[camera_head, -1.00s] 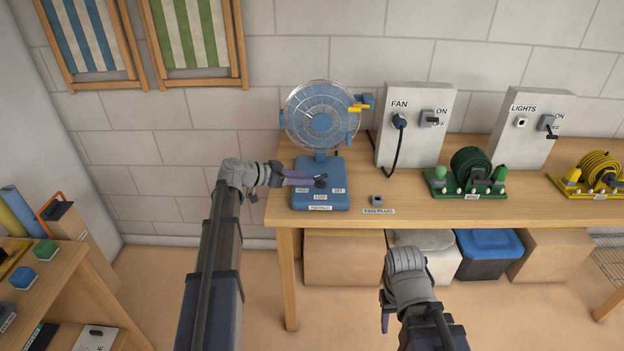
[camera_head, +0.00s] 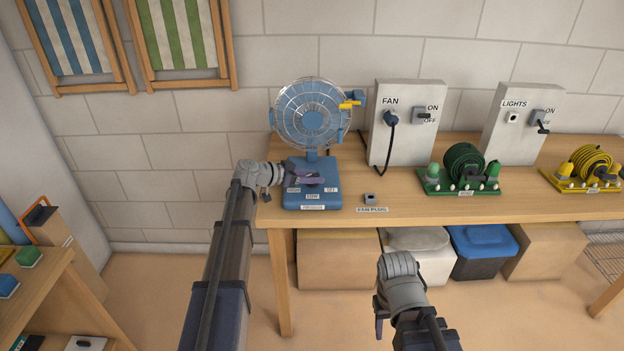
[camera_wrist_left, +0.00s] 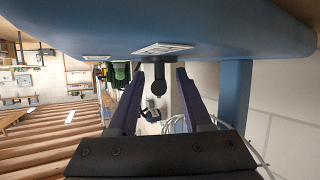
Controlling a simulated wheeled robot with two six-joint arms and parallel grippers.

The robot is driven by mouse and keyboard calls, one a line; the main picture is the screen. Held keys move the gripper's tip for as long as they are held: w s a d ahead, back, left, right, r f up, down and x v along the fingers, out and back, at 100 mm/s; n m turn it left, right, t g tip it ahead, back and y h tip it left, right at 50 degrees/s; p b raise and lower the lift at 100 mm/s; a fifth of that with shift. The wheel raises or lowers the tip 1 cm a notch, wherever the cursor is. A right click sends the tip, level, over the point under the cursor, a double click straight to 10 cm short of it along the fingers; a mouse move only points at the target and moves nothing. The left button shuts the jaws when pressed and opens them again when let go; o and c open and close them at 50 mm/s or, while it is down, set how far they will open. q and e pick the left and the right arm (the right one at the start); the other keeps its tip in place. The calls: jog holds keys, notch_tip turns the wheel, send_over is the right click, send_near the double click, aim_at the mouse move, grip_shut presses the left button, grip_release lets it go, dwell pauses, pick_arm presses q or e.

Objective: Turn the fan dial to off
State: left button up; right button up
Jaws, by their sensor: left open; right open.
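The blue fan (camera_head: 312,122) stands at the left end of the wooden table. Its blue base (camera_head: 328,196) carries labels; HIGH, LOW and OFF run left to right. My left gripper (camera_head: 318,179) reaches over the base from the left, at the dial, and is open. In the left wrist view the dark dial knob (camera_wrist_left: 158,86) sits between the spread fingers of my left gripper (camera_wrist_left: 161,71), with small gaps. In the head view the fingers mostly hide the knob, so its setting cannot be read. My right gripper (camera_head: 381,318) hangs open in front of the table.
The FAN switch box (camera_head: 408,100) holds a plugged-in cable. The LIGHTS box (camera_head: 521,125) stands further right. A green cable reel (camera_head: 463,166), a yellow reel (camera_head: 588,168) and a small grey fan plug socket (camera_head: 369,198) are on the table (camera_head: 420,208). A shelf (camera_head: 50,295) stands at lower left.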

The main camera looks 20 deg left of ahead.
pick_arm(q)
grip_shut()
dwell(0.4)
